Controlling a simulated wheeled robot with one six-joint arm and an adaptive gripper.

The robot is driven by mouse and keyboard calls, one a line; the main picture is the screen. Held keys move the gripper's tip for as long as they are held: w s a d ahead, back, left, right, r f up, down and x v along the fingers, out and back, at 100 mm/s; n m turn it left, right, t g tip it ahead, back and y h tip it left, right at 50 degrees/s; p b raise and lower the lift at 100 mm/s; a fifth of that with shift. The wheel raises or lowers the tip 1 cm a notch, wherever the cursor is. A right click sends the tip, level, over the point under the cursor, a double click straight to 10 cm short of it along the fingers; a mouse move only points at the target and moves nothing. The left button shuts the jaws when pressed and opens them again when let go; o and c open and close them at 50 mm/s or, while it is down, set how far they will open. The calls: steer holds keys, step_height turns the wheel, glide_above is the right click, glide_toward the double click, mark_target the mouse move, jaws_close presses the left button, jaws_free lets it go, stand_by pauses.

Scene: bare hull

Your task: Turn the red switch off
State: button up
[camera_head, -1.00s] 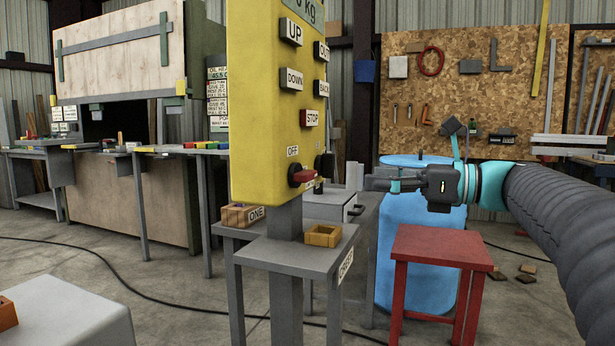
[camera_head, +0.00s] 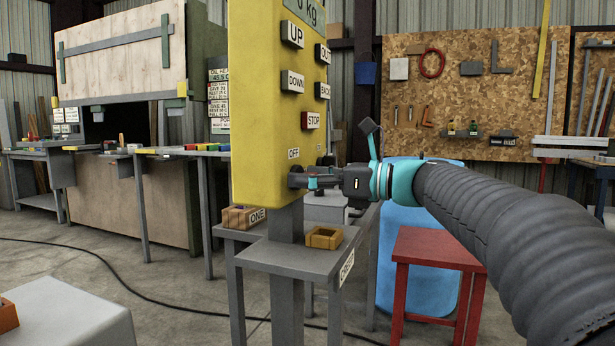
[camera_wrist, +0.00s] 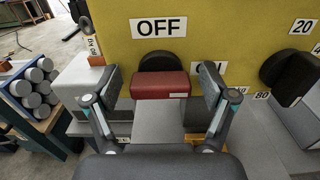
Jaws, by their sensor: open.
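The red switch (camera_wrist: 160,85) is on the lower part of the yellow panel (camera_wrist: 205,32), under the OFF label (camera_wrist: 158,27). It has a dark round base behind it. In the wrist view my gripper (camera_wrist: 157,84) is open, with one finger on each side of the red switch and gaps showing between. I cannot tell whether either finger touches it. In the head view my gripper (camera_head: 302,181) is in front of the yellow panel (camera_head: 262,100) and hides the red switch. A label right of the switch is partly covered by the right finger.
A dark knob (camera_wrist: 288,75) with number labels is to the right of the switch. Below the panel stand a grey table (camera_head: 280,256) with a small wooden box (camera_head: 323,237). A red stool (camera_head: 430,250) and blue barrel (camera_head: 415,220) stand to the right.

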steer(key=c, duration=1.2)
steer(key=shift+o, duration=0.2)
steer(key=shift+n, duration=0.3)
steer(key=n+b, duration=0.2)
steer(key=n, duration=0.2)
steer(key=shift+f, duration=0.15)
steer(key=n+b, duration=0.2)
steer(key=n, duration=0.3)
steer(key=shift+s+f+b, duration=0.1)
steer(key=shift+s+b, duration=0.05)
steer(key=shift+b, duration=0.2)
steer(key=n+b, duration=0.3)
steer(key=n, duration=0.2)
steer(key=shift+n+b, duration=1.05)
steer(key=shift+n, duration=0.55)
